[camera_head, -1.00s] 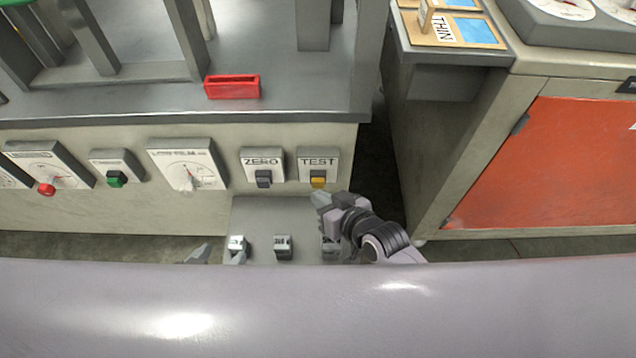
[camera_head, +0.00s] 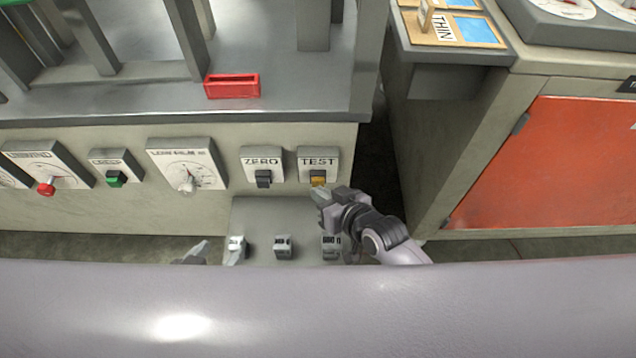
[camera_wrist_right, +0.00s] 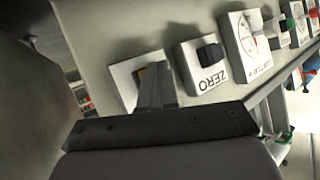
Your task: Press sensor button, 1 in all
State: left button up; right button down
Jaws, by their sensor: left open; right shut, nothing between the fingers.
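The TEST panel (camera_head: 318,160) is a pale plate on the machine's front, with a yellow button (camera_head: 318,181) at its lower part. My right gripper (camera_head: 319,193) is shut and empty, its tip right at the lower edge of the yellow button. In the right wrist view the shut fingers (camera_wrist_right: 157,86) reach the TEST panel (camera_wrist_right: 126,84) and cover most of the button. I cannot tell whether they touch it or whether it is pushed in. My left gripper (camera_head: 215,252) is open and empty, low at the left, partly hidden by my own body.
The ZERO panel (camera_head: 262,162) with a dark switch stands just left of TEST. Dials, a green button (camera_head: 116,179) and a red knob (camera_head: 46,187) are further left. A lower ledge (camera_head: 262,215) carries several small counters. An orange-doored cabinet (camera_head: 550,165) stands at the right.

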jog(key=shift+w, duration=0.2)
dwell(0.4)
jog(key=shift+s, duration=0.1)
jog(key=shift+s+p, duration=0.65)
jog(key=shift+s, duration=0.15)
jog(key=shift+s, duration=0.1)
